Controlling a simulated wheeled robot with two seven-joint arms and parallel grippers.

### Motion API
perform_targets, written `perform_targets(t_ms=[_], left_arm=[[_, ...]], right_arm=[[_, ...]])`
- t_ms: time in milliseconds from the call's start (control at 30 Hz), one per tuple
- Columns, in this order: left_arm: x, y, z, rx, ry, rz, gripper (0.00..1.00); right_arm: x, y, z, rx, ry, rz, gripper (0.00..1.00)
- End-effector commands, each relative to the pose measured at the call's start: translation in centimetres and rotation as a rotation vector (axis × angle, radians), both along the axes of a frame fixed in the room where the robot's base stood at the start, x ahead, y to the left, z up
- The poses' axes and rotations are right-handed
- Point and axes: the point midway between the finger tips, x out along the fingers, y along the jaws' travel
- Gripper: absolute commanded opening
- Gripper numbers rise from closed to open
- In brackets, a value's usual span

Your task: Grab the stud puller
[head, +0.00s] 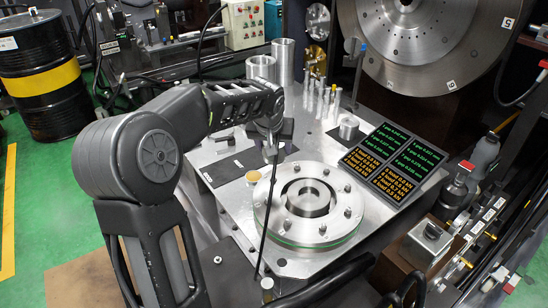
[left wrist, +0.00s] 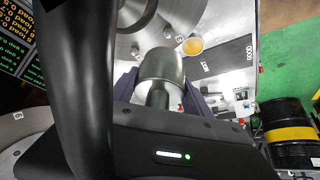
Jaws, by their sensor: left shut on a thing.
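My left gripper (head: 271,133) is over the metal table, beyond the round flange. In the left wrist view its dark purple fingers (left wrist: 160,92) are shut on a grey metal cylinder with a narrower neck, which I take to be the stud puller (left wrist: 162,66). In the head view only a small part of the stud puller (head: 270,153) shows below the fingers. I cannot tell whether it touches the table. My right gripper is not in view.
The bolted round flange (head: 268,213) stands in front of the gripper. A yellow-topped disc (head: 253,177) and dark mats (head: 222,171) lie nearby. Metal cylinders (head: 283,62) and upright pins stand behind. Readout panels (head: 388,165) are at right. A thin black rod or cable crosses before the flange.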

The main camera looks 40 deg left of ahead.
Motion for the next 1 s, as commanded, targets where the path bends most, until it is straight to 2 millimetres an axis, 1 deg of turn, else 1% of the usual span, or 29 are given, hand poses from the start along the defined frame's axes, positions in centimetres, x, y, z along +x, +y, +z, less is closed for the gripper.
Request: perform_targets(t_ms=[33, 200, 1000], left_arm=[[0.15, 0.05, 0.96, 0.003, -0.008, 0.0, 0.0], [0.1, 0.02, 1.74, 0.003, -0.005, -0.001, 0.0], [0.09, 0.02, 1.71, 0.002, -0.006, 0.0, 0.0]], right_arm=[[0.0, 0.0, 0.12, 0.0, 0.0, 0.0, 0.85], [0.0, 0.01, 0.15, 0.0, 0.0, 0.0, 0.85], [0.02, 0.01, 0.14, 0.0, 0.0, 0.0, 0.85]])
